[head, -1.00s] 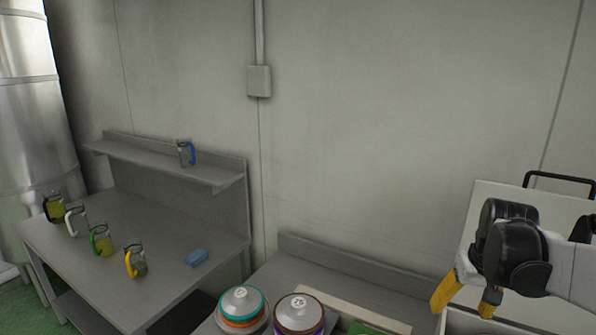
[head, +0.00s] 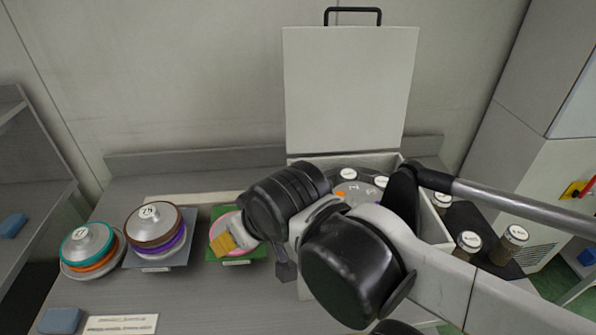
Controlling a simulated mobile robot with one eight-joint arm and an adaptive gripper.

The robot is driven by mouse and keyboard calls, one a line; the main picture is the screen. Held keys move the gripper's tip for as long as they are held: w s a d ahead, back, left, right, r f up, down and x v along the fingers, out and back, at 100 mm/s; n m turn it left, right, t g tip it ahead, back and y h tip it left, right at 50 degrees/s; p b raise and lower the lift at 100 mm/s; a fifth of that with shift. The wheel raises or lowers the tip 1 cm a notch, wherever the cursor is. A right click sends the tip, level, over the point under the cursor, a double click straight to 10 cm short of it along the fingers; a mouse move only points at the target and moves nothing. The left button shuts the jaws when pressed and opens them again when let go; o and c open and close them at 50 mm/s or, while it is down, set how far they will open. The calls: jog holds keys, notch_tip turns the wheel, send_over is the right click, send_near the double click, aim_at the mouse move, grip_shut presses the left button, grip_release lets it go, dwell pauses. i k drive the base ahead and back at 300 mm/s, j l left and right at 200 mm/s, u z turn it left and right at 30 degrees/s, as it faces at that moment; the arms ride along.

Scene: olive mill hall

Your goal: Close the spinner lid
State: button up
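The spinner is a pale box (head: 437,228) on the bench with its lid (head: 350,90) standing upright at the back. A black handle (head: 353,10) is on the lid's top edge. Inside is a grey rotor (head: 352,190) with white-capped vials; my arm hides much of the box front and interior. My gripper (head: 229,242) is left of the spinner, its yellow tips in front of or over a pink round item (head: 218,226) on a green pad. I cannot tell whether it touches that item, or how far apart its fingers are.
Stacked discs with metal tops stand left, one teal-rimmed (head: 86,240) and one brown-rimmed (head: 153,222). Capped jars (head: 510,243) stand on a dark tray right of the spinner. A blue block (head: 60,320) and a label plate (head: 121,324) lie front left. A tall cabinet (head: 540,130) is at right.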

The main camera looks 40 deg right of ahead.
aim_at(346, 88)
jog(key=z, duration=1)
